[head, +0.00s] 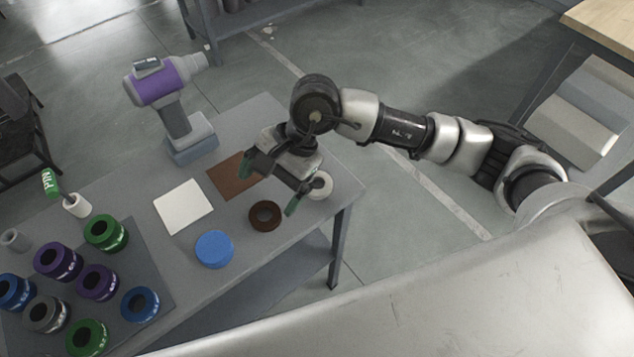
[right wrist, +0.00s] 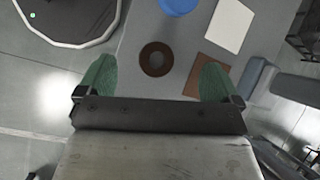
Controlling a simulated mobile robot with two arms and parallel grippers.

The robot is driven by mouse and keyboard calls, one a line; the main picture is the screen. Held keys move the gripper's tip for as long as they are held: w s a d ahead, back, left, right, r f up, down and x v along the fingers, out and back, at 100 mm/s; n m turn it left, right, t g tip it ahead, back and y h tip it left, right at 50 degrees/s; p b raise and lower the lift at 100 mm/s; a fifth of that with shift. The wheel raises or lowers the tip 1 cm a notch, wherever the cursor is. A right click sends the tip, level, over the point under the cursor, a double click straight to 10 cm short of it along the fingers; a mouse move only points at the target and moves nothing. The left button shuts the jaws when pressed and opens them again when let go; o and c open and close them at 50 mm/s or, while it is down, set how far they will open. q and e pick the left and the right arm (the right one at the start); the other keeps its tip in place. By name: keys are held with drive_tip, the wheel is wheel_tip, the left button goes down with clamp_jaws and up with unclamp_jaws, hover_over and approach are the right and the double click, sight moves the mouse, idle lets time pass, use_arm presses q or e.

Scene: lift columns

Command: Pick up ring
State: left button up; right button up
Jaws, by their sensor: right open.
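A dark brown ring (head: 265,226) lies flat on the grey table (head: 246,120), near its right end. In the right wrist view the ring (right wrist: 156,73) shows whole, between the two fingertips in the picture. My right gripper (head: 270,181) is open and empty, with green fingers spread above the table just behind the ring in the head view. It also shows in the right wrist view (right wrist: 157,63). A pale ring-like piece (head: 322,186) lies by the table's right edge, partly hidden by the gripper. My left gripper is not in view.
A blue disc (head: 214,249), a white square (head: 183,207) and a brown square (head: 226,178) lie beside the ring. A purple and grey drill (head: 158,88) stands at the back. Several coloured cylinders stand on a dark mat (head: 160,262) at left.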

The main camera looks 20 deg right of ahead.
drive_tip(key=w+d+n+t+h, duration=0.1)
drive_tip(key=w+d+h, duration=0.15)
drive_tip(key=d, duration=0.25)
drive_tip(key=w+d+t+h, duration=0.1)
drive_tip(key=w+d+h, duration=0.1)
drive_tip(key=d+h, duration=0.2)
hover_over(316, 189)
drive_tip(key=f, duration=0.3)
drive_tip(key=f+p, duration=0.1)
drive_tip(key=f, duration=0.2)
drive_tip(key=shift+s+d, duration=0.1)
drive_tip(key=shift+d, duration=0.1)
drive_tip(key=f, duration=0.1)
drive_tip(key=f+p, duration=0.1)
drive_tip(key=f, duration=0.2)
drive_tip(key=shift+a+f, duration=0.1)
drive_tip(key=shift+a, duration=0.15)
drive_tip(key=shift+f, duration=0.45)
drive_tip(key=c, duration=1)
drive_tip(key=shift+c, duration=0.2)
drive_tip(key=shift+r, duration=0.15)
